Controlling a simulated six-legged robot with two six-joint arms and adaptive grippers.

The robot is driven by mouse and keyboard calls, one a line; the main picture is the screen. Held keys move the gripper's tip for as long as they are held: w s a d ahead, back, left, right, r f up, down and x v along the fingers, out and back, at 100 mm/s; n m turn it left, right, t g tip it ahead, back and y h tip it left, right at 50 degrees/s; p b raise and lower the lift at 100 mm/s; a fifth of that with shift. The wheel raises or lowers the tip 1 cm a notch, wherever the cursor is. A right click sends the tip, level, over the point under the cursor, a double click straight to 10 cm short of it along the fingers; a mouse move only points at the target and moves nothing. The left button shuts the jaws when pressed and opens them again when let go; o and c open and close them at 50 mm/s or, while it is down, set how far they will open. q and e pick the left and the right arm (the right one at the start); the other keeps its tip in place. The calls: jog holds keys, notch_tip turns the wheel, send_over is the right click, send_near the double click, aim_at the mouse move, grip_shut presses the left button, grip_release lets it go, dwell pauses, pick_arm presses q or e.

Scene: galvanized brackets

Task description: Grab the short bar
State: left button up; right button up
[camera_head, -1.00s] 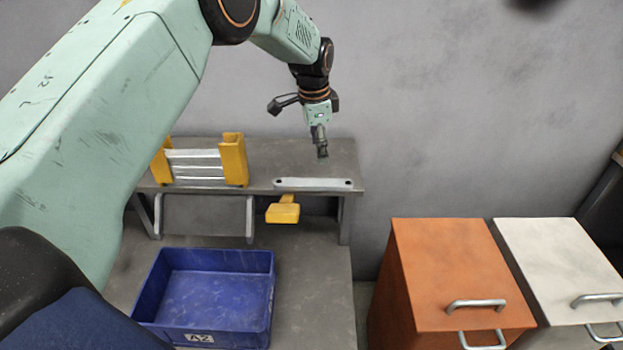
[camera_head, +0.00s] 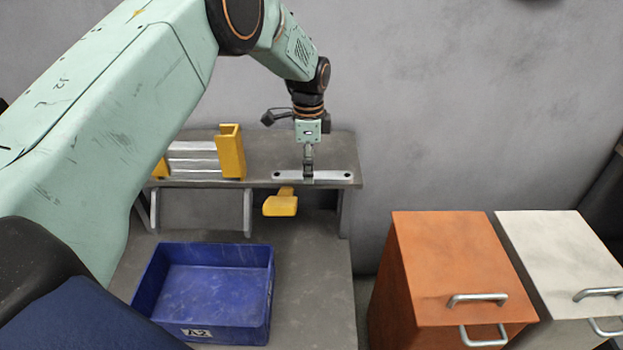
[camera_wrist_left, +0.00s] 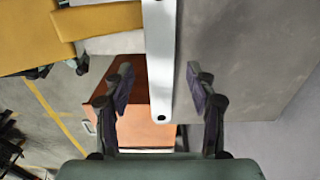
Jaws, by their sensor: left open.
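The short bar (camera_head: 337,176) is a flat grey metal strip with a hole near each end. It lies along the front edge of the raised shelf in the head view. My left gripper (camera_head: 308,177) points down at the middle of the bar, and its fingertips overlap the bar in the picture. In the left wrist view the bar (camera_wrist_left: 160,65) runs lengthwise between the two spread fingers of my left gripper (camera_wrist_left: 158,85). The fingers stand apart from it on both sides. The gripper is open and empty. My right gripper is in neither view.
A yellow rack (camera_head: 231,152) holding several metal bars stands left on the shelf (camera_head: 270,150). A yellow block (camera_head: 280,204) hangs below the shelf front. A blue bin (camera_head: 268,295) sits on the lower bench. Orange (camera_head: 450,255) and white (camera_head: 560,245) cabinets stand right.

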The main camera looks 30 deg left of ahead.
pick_arm(q)
jog(key=shift+f, duration=0.65)
jog(key=shift+w+d+f, duration=0.1)
jog(key=shift+d, duration=0.05)
jog(key=c, duration=0.5)
grip_shut()
